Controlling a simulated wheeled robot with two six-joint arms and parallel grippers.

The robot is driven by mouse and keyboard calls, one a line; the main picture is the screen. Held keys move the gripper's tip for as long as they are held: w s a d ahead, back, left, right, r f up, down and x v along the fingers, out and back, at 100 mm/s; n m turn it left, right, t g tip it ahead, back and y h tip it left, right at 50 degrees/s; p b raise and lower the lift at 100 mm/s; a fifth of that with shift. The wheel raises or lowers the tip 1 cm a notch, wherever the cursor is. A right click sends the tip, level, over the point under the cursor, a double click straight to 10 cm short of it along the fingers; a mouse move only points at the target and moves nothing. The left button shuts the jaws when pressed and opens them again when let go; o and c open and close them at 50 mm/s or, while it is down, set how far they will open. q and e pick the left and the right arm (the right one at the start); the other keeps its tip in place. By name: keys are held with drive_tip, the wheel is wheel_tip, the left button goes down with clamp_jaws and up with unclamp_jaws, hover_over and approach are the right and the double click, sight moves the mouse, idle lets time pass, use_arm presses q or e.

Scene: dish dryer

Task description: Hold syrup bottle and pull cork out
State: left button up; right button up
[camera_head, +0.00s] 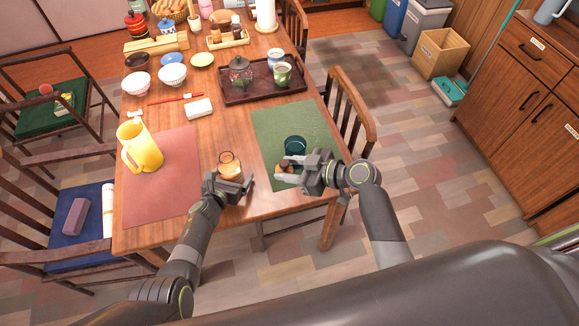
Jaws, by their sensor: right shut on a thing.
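A small amber syrup bottle (230,168) with a wire loop stands near the table's front edge, partly hidden behind my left gripper. My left gripper (232,183) is at the bottle's near side with its fingers apart; I cannot tell whether they touch it. My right gripper (285,168) is over the green mat, to the right of the bottle. It is shut on a small brown piece that looks like the cork (285,165), apart from the bottle.
A dark teal cup (295,146) stands on the green mat (270,120), close behind my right gripper. A yellow pitcher (140,147) stands on the red mat (165,195) at left. A dark tray (262,92) with a teapot and cups lies behind. Chairs flank the table.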

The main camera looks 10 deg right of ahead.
use_arm(q)
drive_tip(key=shift+v, duration=3.45)
